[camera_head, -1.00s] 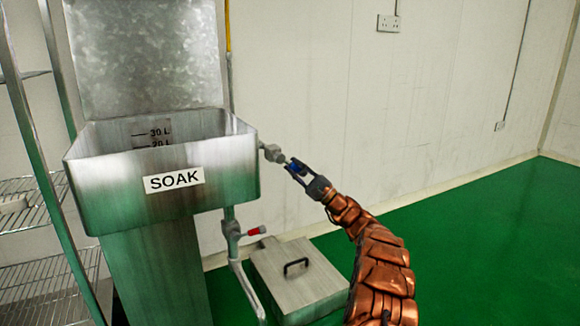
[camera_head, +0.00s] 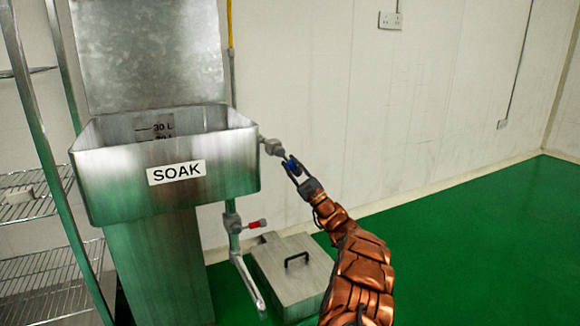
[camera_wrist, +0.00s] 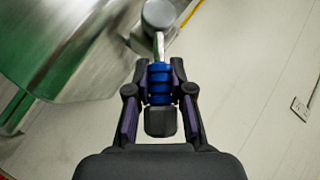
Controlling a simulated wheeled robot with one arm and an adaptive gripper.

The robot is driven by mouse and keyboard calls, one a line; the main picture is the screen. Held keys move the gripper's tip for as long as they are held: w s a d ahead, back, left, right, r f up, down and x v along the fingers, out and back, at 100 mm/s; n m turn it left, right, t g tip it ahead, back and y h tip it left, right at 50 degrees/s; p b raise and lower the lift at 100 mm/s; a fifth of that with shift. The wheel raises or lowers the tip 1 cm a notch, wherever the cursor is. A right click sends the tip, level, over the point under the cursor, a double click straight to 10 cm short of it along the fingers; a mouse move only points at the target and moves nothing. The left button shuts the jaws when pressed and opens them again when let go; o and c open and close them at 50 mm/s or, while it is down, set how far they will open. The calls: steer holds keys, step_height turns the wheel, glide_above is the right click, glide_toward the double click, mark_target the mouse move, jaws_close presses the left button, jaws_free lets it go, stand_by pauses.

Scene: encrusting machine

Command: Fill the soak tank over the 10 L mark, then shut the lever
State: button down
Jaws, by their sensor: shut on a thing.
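The steel soak tank (camera_head: 225,158) with its SOAK label stands at the left in the head view. Its inside back wall shows a 30 L mark (camera_head: 163,127) and part of a mark below it; the 10 L mark and any water are hidden by the front wall. The valve (camera_head: 271,147) is at the tank's right side, and its lever with a blue grip (camera_head: 292,165) points right and down. My gripper (camera_head: 294,172) is shut on the blue grip. In the wrist view the blue grip (camera_wrist: 160,84) sits between both fingers, on a metal rod.
A drain valve with a red handle (camera_head: 257,223) is under the tank. A steel box with a black handle (camera_head: 297,260) stands on the floor below my arm. A wire rack (camera_head: 30,200) is at the far left. The green floor at right is clear.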

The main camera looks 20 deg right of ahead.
steer(key=c, duration=1)
jaws_free()
steer(key=v, duration=1.2)
